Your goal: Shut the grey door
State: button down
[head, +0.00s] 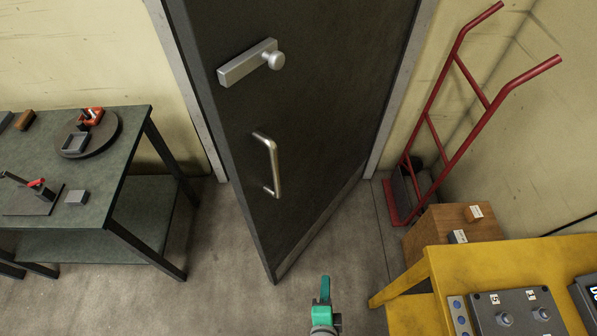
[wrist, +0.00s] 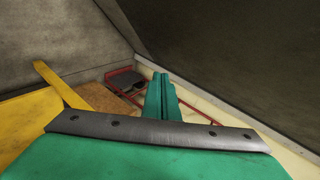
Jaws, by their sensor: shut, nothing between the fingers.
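The dark grey door (head: 310,110) stands ajar in its light frame, swung out toward me, with its free edge on the left. It carries a silver pull handle (head: 271,165) and, above that, a latch plate with a round knob (head: 252,63). My green gripper (head: 324,290) is low in front of the door, to the right of its lower corner, apart from the handle. Its fingers (wrist: 161,96) are together with nothing between them. In the wrist view the grey door (wrist: 240,50) fills the upper right.
A dark workbench (head: 130,165) with tools stands at the left. At the right are a red hand truck (head: 432,135), a wooden box (head: 440,235) and a yellow table (head: 480,262) with a control box (head: 515,318). Bare floor (head: 215,260) lies between the bench and the door.

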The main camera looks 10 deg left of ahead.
jog(key=w+a+m+y, duration=0.25)
jog(key=w+m, duration=0.25)
jog(key=w, duration=0.3)
jog(key=m+g+y, duration=0.4)
jog(key=g+y, duration=0.1)
jog(key=y, duration=0.8)
send_near(288, 166)
jog(key=shift+h, duration=0.25)
jog(key=x, duration=0.6)
jog(key=shift+a+r, duration=0.1)
jog(key=shift+a, duration=0.15)
jog(key=shift+w+a, duration=0.1)
